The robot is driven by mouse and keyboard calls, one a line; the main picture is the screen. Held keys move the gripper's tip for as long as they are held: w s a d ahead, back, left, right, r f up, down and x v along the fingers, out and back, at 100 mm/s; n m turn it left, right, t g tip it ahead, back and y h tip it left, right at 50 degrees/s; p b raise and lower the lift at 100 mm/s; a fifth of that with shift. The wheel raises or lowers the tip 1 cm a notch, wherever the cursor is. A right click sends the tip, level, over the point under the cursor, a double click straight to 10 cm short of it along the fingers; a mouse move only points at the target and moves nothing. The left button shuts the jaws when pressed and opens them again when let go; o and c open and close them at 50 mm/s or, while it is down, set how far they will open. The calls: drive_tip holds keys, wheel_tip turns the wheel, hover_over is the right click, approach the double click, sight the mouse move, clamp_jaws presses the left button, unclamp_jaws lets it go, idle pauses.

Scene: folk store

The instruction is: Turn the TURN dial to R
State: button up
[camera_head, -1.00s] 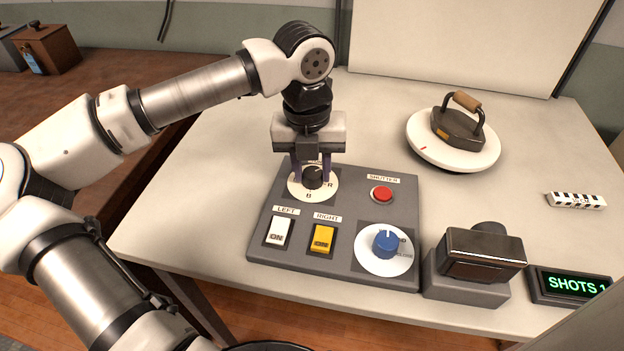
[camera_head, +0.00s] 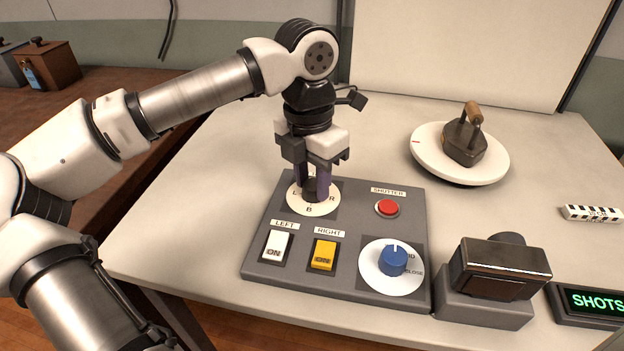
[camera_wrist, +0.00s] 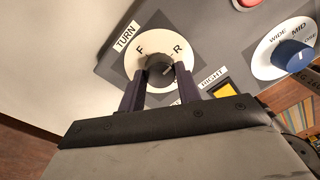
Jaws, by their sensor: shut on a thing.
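The TURN dial is a black knob (camera_wrist: 160,71) on a white disc (camera_head: 322,206) at the control panel's back left. In the wrist view, F and R show on the disc (camera_wrist: 151,45); the knob's pointing direction is hard to tell. In the head view, B faces the panel's front and R is at the right. My gripper (camera_head: 310,188) points down, its two dark fingers shut on the knob from both sides; it also shows in the wrist view (camera_wrist: 159,86). The fingers partly hide the knob and disc.
The panel (camera_head: 335,284) also has a white LEFT switch (camera_head: 276,246), a yellow RIGHT switch (camera_head: 323,256), a red SHUTTER button (camera_head: 387,208) and a blue dial (camera_head: 393,261). An iron (camera_head: 464,140) stands on a white turntable (camera_head: 430,157). A camera-like device (camera_head: 498,270) stands right.

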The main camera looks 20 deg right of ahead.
sight(310, 183)
idle(0.3)
drive_tip(key=o, duration=1)
drive_tip(key=r, duration=1.4)
drive_tip(key=shift+w+a, duration=0.1)
drive_tip(key=shift+w, duration=0.25)
drive_tip(key=shift+s+f, duration=0.1)
drive_tip(key=shift+f, duration=0.05)
